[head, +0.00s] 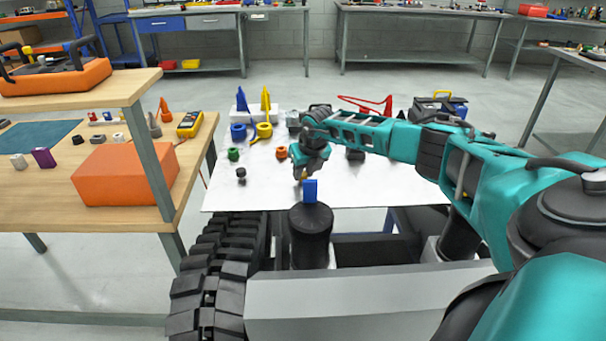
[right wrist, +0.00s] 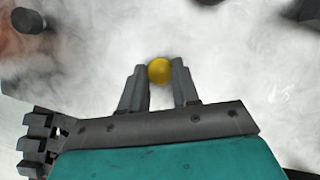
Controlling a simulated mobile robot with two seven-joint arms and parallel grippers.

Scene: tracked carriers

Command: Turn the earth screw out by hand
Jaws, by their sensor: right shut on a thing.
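My right gripper (head: 303,175) points down above the white table top. It also shows in the right wrist view (right wrist: 158,74), its two fingers closed on a round yellow head, which looks like the earth screw (right wrist: 159,70). In the head view only a small yellow bit of the screw (head: 304,174) shows under the fingers. Below it, a blue upright block (head: 310,191) shows just above a black cylinder (head: 311,238). Whether the screw is seated in anything is hidden. My left gripper is not in view.
A white table (head: 255,190) holds blue and yellow cones, rings and small dark parts. A black track (head: 215,270) runs at the front left. A wooden bench (head: 50,180) with an orange case (head: 128,174) stands at left. The table's front left is mostly bare.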

